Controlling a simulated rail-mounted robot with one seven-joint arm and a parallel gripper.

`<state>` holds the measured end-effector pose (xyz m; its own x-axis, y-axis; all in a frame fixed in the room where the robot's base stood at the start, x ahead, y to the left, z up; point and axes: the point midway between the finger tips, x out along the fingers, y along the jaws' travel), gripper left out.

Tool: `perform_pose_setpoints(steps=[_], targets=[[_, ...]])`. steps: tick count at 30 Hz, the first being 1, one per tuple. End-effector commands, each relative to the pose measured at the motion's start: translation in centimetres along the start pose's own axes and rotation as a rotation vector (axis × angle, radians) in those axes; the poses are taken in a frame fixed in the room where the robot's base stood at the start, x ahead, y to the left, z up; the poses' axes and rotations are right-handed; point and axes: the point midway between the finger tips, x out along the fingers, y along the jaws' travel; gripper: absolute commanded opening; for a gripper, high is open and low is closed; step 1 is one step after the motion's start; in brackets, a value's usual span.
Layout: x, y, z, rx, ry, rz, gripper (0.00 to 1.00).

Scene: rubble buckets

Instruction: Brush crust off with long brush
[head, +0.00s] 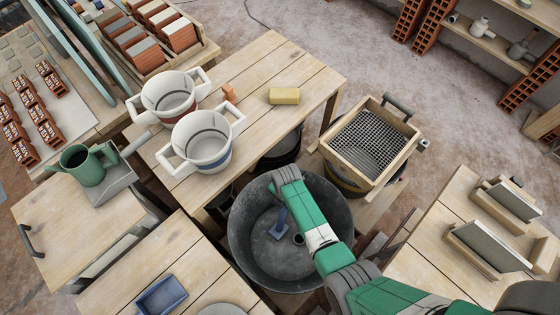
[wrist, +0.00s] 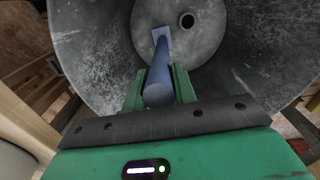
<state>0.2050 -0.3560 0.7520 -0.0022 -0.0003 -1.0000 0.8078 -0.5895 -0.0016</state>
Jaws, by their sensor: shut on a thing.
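A blue long-handled brush (wrist: 158,82) is held between the two green fingers of my gripper (wrist: 160,74) in the wrist view. Its far end points down at the floor of a large grey metal tub (wrist: 95,50), beside a round dark hole. Whether it touches the floor I cannot tell. In the head view the blue brush (head: 279,222) shows inside the tub (head: 240,246), below the end of my arm; the fingers are mostly hidden there. The tub wall is mottled grey; I cannot make out a distinct crust.
Two white two-handled buckets (head: 213,152) and a yellow sponge-like block (head: 284,96) stand on the wooden table behind the tub. A framed sieve (head: 400,128) stands right of it. A green watering can (head: 84,165) and a blue tray (head: 161,296) are at left.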

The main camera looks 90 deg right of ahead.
Motion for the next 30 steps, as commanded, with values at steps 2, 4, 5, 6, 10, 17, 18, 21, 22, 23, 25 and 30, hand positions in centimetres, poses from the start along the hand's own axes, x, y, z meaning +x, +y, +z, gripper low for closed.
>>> perform_pose_setpoints(steps=[2,4,5,6,10,17,18,21,22,23,25,30], targets=[[0.0,0.0,0.1,-0.001,0.0,0.0,0.0],[-0.1,0.0,0.1,-0.001,0.0,0.001,0.0],[-0.1,0.0,0.1,-0.001,0.0,0.001,0.0],[-0.1,0.1,0.1,-0.001,0.0,0.001,0.0],[-0.6,0.1,0.1,-0.001,0.0,0.002,0.0],[-3.9,0.1,0.1,-0.001,0.0,0.003,0.0],[-4.5,0.1,0.1,-0.001,0.0,0.003,0.0],[-5.9,0.1,0.1,-0.001,0.0,0.003,0.0],[-6.3,0.1,0.1,-0.001,0.0,0.003,0.0],[-6.8,0.1,0.0,-0.001,0.0,0.003,0.0],[-7.8,0.1,0.0,-0.001,0.0,0.002,0.0],[-10.2,0.1,0.1,-0.001,0.0,0.002,0.0]])
